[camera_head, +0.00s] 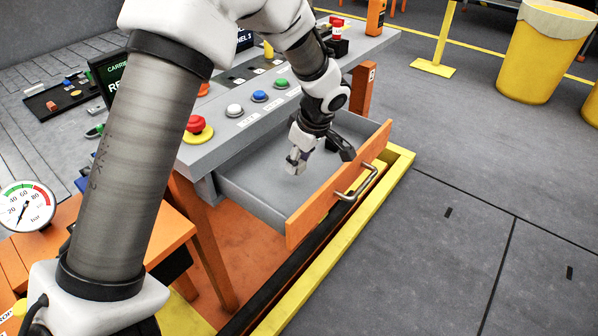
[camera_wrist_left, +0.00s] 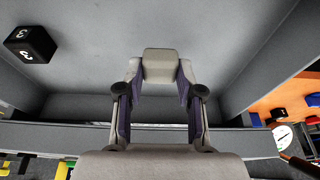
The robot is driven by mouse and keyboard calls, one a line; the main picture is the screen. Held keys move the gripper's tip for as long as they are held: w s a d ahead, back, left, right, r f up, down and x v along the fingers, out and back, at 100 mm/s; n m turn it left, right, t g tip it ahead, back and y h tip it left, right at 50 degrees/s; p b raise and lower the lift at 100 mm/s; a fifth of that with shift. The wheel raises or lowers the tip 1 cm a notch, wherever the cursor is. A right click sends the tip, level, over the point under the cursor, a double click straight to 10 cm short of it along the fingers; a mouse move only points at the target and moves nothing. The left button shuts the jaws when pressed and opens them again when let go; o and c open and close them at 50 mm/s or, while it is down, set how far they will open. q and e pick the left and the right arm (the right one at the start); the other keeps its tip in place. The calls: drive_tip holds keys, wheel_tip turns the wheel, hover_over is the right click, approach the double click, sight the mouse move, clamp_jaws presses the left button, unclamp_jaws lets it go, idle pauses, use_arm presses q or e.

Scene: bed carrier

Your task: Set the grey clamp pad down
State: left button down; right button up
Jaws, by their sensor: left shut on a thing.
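The grey clamp pad (camera_wrist_left: 160,66) is a small light-grey block between the fingertips of my left gripper in the left wrist view. My left gripper (camera_head: 297,158) is shut on it and points down inside the open drawer (camera_head: 246,186) in the head view. The drawer has a grey floor and an orange front with a metal handle. The pad is over the drawer floor; I cannot tell whether it touches it. In the head view the pad is too small to make out clearly. My right gripper is not in view.
A black numbered cube (camera_wrist_left: 30,44) lies in the drawer. Above the drawer is a grey panel with a red emergency button (camera_head: 195,125) and white, blue and green buttons. A yellow bin (camera_head: 543,62) stands at the far right. Much of the drawer floor is bare.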

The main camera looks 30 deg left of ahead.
sight(301, 165)
use_arm(q)
wheel_tip(301, 165, down, 3)
drive_tip(key=shift+s+r, duration=0.1)
drive_tip(key=shift+s, duration=0.05)
drive_tip(key=shift+f, duration=0.2)
drive_tip(key=shift+f+b, duration=0.15)
drive_tip(key=shift+b, duration=0.2)
drive_tip(key=c, duration=0.7)
unclamp_jaws()
drive_tip(key=shift+c, duration=0.2)
drive_tip(key=shift+r+p, duration=0.4)
drive_tip(key=p+v, duration=0.1)
drive_tip(key=v, duration=1)
drive_tip(key=shift+r, duration=0.35)
drive_tip(key=shift+d, duration=0.15)
